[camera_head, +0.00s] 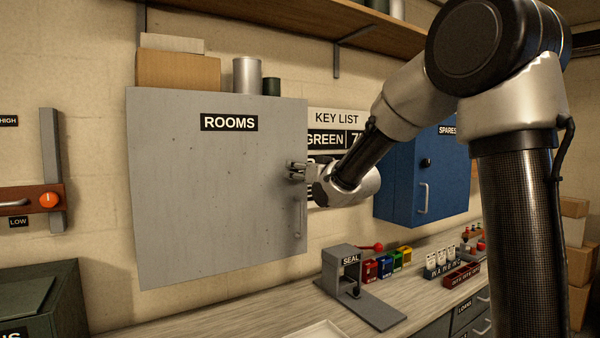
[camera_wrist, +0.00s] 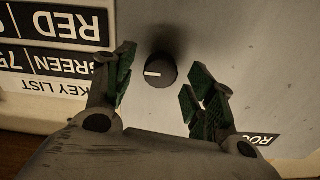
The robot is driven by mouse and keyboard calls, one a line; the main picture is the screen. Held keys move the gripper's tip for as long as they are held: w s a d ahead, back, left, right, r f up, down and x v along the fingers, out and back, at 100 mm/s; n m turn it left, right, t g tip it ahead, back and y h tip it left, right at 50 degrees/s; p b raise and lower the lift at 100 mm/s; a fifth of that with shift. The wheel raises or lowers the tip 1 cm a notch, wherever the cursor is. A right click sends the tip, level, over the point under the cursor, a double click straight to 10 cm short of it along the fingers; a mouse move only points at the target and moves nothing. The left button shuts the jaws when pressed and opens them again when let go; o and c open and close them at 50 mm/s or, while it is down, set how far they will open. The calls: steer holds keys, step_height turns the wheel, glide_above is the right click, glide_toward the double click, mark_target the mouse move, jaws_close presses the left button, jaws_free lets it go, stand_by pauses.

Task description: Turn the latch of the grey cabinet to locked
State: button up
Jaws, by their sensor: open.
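The grey cabinet (camera_head: 210,200), labelled ROOMS, hangs on the wall with its door closed. Its latch is a round dark knob (camera_wrist: 161,71) with a white mark that points left in the wrist view, where the cabinet lettering appears upside down. My gripper (camera_head: 297,171) is at the right edge of the cabinet door, above the door's vertical handle (camera_head: 298,217). In the wrist view, my open gripper (camera_wrist: 158,80) has one finger on each side of the knob, with visible gaps. The knob is hidden behind my gripper in the head view.
A blue cabinet (camera_head: 405,180) labelled SPARES hangs to the right, behind my arm. The KEY LIST sign (camera_head: 336,117) is on the wall beside the grey cabinet. Below, the counter (camera_head: 250,318) holds a SEAL device (camera_head: 347,270) and several coloured boxes.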

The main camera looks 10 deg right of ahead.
steer(key=shift+w+a, duration=0.1)
steer(key=shift+w, duration=0.3)
steer(key=c, duration=1)
steer(key=shift+c, duration=0.2)
